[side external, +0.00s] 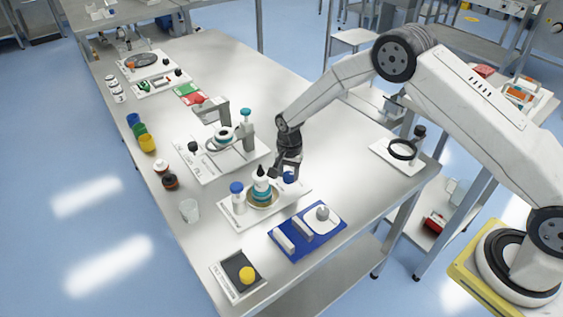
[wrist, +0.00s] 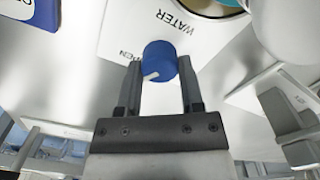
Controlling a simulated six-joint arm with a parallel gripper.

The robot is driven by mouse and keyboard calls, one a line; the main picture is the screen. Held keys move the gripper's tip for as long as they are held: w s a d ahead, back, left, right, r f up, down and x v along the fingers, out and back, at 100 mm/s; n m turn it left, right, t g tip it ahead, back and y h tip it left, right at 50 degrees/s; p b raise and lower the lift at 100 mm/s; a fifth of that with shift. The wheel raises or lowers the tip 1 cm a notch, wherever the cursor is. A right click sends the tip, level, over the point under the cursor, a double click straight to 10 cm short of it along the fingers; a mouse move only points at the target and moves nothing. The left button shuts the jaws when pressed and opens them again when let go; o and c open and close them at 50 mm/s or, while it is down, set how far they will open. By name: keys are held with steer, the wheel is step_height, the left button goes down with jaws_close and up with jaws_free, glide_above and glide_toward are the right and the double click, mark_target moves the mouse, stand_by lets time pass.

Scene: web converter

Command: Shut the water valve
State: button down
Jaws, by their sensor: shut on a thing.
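The water valve is a round blue knob (wrist: 160,60) with a white pointer mark on its lower left edge. It sits on a white board (wrist: 122,28) printed "WATER", with the word "OPEN", partly cut off, to the knob's left in the wrist view. My gripper (wrist: 160,84) is shut on the knob, one finger on each side. In the side view my gripper (side external: 285,173) reaches the knob (side external: 289,177) at the right of the white board (side external: 232,220), and the finger contact is too small to see there.
A blue mat (side external: 290,248) with blocks lies in front. Bare table lies between.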

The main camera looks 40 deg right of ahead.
mark_target(288, 174)
steer(key=n, duration=1.3)
steer(key=shift+n, duration=0.4)
steer(key=shift+c, duration=1.1)
jaws_free()
steer(key=shift+r, duration=0.1)
steer(key=shift+r, duration=3.85)
